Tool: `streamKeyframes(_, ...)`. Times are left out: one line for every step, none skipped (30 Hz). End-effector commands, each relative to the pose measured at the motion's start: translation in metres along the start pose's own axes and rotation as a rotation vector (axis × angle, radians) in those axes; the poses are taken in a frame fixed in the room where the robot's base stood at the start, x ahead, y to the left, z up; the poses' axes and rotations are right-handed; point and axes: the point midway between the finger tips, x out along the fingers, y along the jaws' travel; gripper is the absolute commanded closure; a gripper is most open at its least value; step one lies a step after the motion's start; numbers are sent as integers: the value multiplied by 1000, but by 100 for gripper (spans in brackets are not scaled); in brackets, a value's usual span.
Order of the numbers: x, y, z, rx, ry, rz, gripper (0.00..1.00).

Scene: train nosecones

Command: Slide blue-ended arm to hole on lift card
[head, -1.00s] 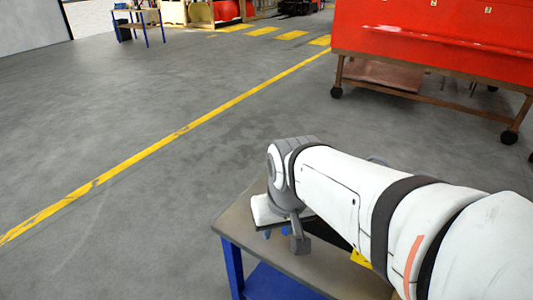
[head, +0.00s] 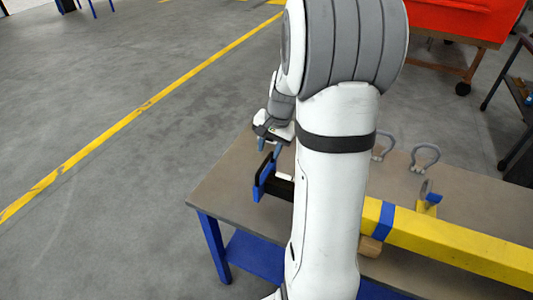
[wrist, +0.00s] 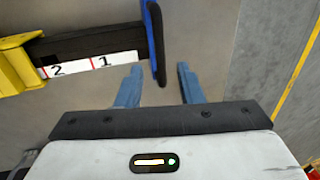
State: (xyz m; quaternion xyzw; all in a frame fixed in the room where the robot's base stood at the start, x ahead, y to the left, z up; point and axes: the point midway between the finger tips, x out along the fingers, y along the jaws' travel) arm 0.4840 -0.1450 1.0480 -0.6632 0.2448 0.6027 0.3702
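The blue-ended arm is a black bar (wrist: 90,42) coming out of a yellow beam (head: 450,248), with a black end plate edged in blue (wrist: 154,40). A white strip (wrist: 85,66) on the bar shows the numbers 1 and 2. In the head view, the blue end (head: 264,179) is near the table's left edge. My gripper (wrist: 157,86) is open, its blue fingers apart, with the near end of the plate showing between them. Contact cannot be told. In the head view, my gripper (head: 270,147) points down just above the blue end. I see no lift card.
The beam lies on a blue-legged table (head: 225,190), partly hidden by my arm. A shackle (head: 425,157), a wooden block (head: 371,246) and a blue band (head: 384,220) are near or on it. Open floor (head: 90,160) lies left. A red cart (head: 450,30) stands behind.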

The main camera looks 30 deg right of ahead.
Motion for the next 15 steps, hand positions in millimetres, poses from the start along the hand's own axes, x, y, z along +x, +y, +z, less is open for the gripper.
streamKeyframes(8,0,1,0,-4,2,66)
streamKeyframes(13,0,1,-1,-4,2,66)
streamKeyframes(19,0,1,-1,-4,2,66)
streamKeyframes(23,0,1,-1,-3,1,66)
streamKeyframes(27,0,1,-2,-4,1,66)
streamKeyframes(32,0,1,-2,-3,1,66)
streamKeyframes(34,0,1,-2,-3,1,66)
streamKeyframes(37,0,1,-2,-2,0,66)
streamKeyframes(39,0,1,-2,-1,0,66)
streamKeyframes(40,0,0,-2,0,0,66)
streamKeyframes(42,0,0,-2,0,-1,66)
streamKeyframes(43,0,0,-2,0,-1,66)
streamKeyframes(43,0,0,-2,1,-1,66)
streamKeyframes(43,0,0,-2,1,-1,66)
streamKeyframes(43,0,0,-2,1,-1,66)
